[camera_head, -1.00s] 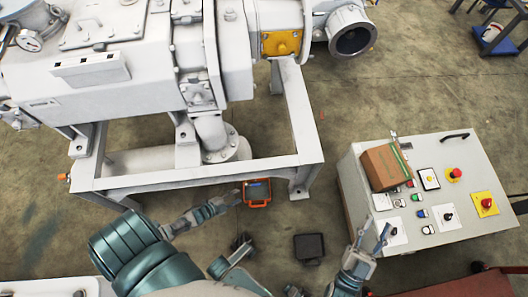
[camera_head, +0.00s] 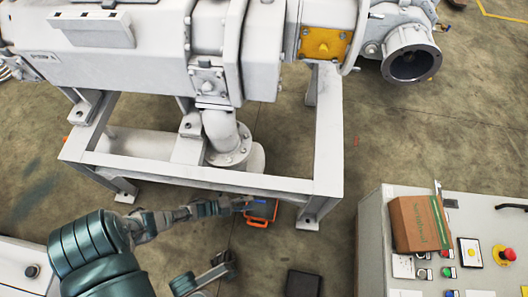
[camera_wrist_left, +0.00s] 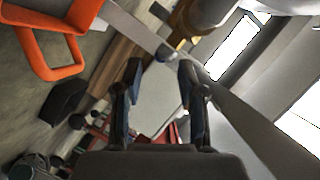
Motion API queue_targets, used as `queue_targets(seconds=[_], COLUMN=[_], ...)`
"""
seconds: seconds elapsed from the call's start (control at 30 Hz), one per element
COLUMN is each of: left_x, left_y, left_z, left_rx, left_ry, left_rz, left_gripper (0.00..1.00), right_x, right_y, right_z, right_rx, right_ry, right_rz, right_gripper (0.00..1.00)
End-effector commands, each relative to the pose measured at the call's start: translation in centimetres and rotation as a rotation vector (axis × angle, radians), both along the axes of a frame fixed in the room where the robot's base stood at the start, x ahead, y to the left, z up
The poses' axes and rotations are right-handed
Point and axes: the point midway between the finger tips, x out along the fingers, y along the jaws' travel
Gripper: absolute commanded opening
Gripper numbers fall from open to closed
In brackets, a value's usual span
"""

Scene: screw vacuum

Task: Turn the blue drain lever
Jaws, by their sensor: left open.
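I cannot make out the blue drain lever for certain. A small blue patch (camera_head: 259,202) shows at the orange-framed item under the front rail of the machine's frame, in the head view; I cannot tell if it is the lever. My left gripper (camera_head: 240,205) is just left of this patch, below the rail. In the left wrist view the left gripper (camera_wrist_left: 161,75) is open with nothing between its fingers. A small bluish knob (camera_wrist_left: 166,53) shows just beyond the fingertips; whether it is the lever is unclear. My right gripper is not in view.
The white frame rail (camera_head: 220,180) runs close above my left gripper. The orange-framed item (camera_head: 260,218) also shows in the left wrist view (camera_wrist_left: 50,50). A control cabinet (camera_head: 375,240) with a cardboard box (camera_head: 415,225) stands at right. A dark box (camera_head: 303,284) lies on the floor.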

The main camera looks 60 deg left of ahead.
Motion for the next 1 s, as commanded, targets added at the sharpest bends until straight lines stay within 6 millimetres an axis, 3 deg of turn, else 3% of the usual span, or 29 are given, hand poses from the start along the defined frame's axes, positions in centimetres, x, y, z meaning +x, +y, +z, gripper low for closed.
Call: queue_targets(seconds=[0.3, 0.67, 0.7, 0.87, 1.0], left_x=[4.5, 5.3, 5.3, 5.3, 5.2], left_y=[-1.9, -2.1, -2.1, -2.1, -2.1], left_z=[-1.3, -1.2, -1.2, -1.2, -1.3], left_rx=[0.000, 0.000, 0.000, 0.000, 0.000], left_ry=[0.002, 0.000, 0.000, 0.000, 0.001], left_rz=[-0.001, 0.000, 0.000, 0.000, -0.001], left_gripper=[0.40, 0.40, 0.38, 0.00, 0.00], right_x=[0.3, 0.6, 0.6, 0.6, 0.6], right_y=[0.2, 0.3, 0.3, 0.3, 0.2], right_z=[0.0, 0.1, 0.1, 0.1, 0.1], right_rx=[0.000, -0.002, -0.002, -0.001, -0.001], right_ry=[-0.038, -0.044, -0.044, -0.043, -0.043], right_rz=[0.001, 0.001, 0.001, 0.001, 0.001], right_gripper=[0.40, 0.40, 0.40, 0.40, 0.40])
